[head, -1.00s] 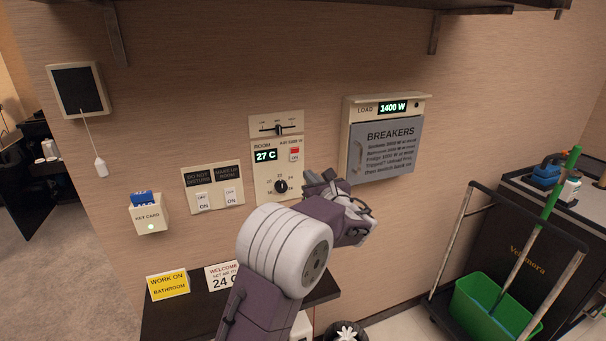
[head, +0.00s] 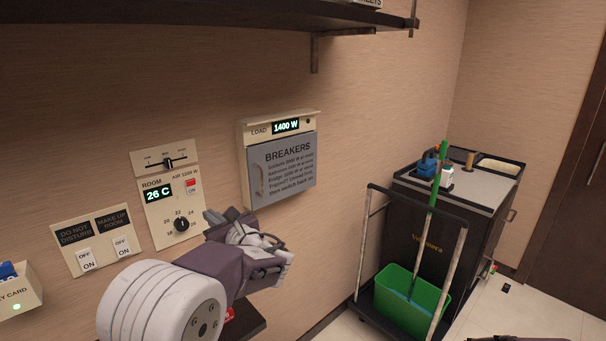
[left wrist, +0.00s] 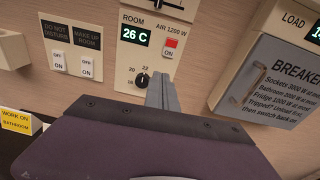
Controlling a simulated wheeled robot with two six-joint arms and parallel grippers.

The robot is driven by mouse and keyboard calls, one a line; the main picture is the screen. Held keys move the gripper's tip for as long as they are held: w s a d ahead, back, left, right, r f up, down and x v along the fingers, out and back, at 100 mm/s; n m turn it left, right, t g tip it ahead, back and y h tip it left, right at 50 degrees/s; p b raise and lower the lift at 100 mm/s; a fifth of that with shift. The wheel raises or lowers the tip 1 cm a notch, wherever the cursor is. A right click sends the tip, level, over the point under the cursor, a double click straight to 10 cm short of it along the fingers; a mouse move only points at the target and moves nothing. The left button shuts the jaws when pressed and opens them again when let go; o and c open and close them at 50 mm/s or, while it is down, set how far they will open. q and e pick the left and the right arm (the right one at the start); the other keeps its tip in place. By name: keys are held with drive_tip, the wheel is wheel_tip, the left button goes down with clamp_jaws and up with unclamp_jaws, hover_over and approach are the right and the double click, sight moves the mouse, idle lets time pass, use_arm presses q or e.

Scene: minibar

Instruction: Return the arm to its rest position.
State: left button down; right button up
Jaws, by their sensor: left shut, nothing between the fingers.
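My left gripper (head: 228,217) is in front of the wall, just right of the dial (head: 182,225) on the room thermostat panel (head: 170,198). Its fingers are shut and hold nothing. In the left wrist view the closed fingers (left wrist: 162,92) stand just right of the dial (left wrist: 141,80). I cannot tell whether they touch the panel. The thermostat display (head: 158,194) reads 26 C. My left arm comes in from the lower left of the head view and hides part of the shelf below. My right gripper does not show.
A breaker box (head: 282,165) with a closed grey door and a 1400 W display is on the wall to the right. A green bucket (head: 408,300) and a dark cart (head: 440,225) stand on the right. A shelf (head: 200,22) overhangs above.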

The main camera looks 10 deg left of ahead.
use_arm(q)
drive_tip(key=s+a+f+n+g+h, duration=0.4)
drive_tip(key=s+f+n+g, duration=0.4)
drive_tip(key=s+f, duration=0.65)
drive_tip(key=s+d+f+n+h, duration=0.4)
drive_tip(key=s+d+f+n, duration=0.1)
drive_tip(key=d+n, duration=0.3)
drive_tip(key=s+d+f+n+g+h+p, duration=0.1)
drive_tip(key=s+d+f+n+h, duration=0.4)
drive_tip(key=d+n, duration=0.3)
drive_tip(key=shift+s+d+f+n+g+h, duration=0.35)
drive_tip(key=shift+s+f+n, duration=0.25)
drive_tip(key=shift+s+n, duration=0.25)
